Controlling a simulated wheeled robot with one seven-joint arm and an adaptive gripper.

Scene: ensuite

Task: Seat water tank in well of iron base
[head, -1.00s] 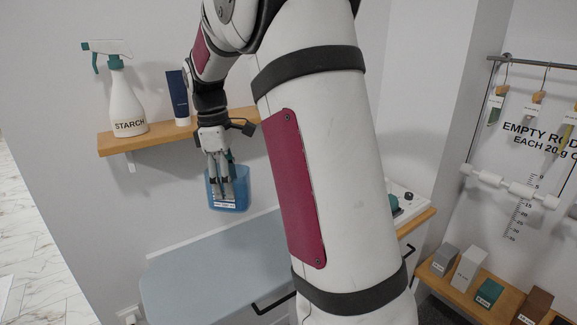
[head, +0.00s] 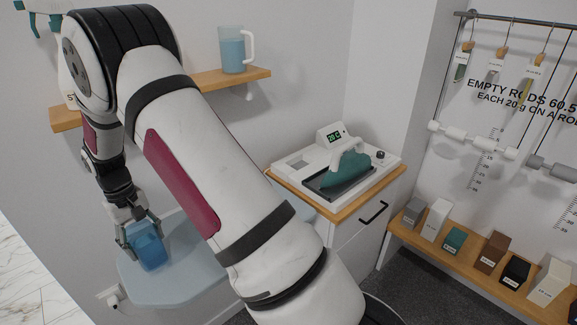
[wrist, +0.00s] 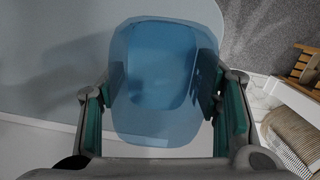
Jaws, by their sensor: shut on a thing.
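The water tank (head: 151,252) is a translucent blue box. My gripper (head: 143,240) is shut on it, with a finger on each side, and holds it over the pale blue ironing board at the lower left. In the wrist view the tank (wrist: 160,75) fills the middle between the teal finger pads. The iron base (head: 312,183) is white and stands on a wood-topped cabinet, well to the right of my gripper. A squarish grey recess (head: 298,165), which looks like the well, is at its left end. A teal iron (head: 346,172) rests on its dark plate.
The ironing board (head: 185,290) lies below the tank. A wall shelf (head: 205,80) behind my arm carries a jug of blue liquid (head: 233,50). A lower right shelf (head: 465,262) holds several small blocks. A display (head: 331,135) stands up behind the iron.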

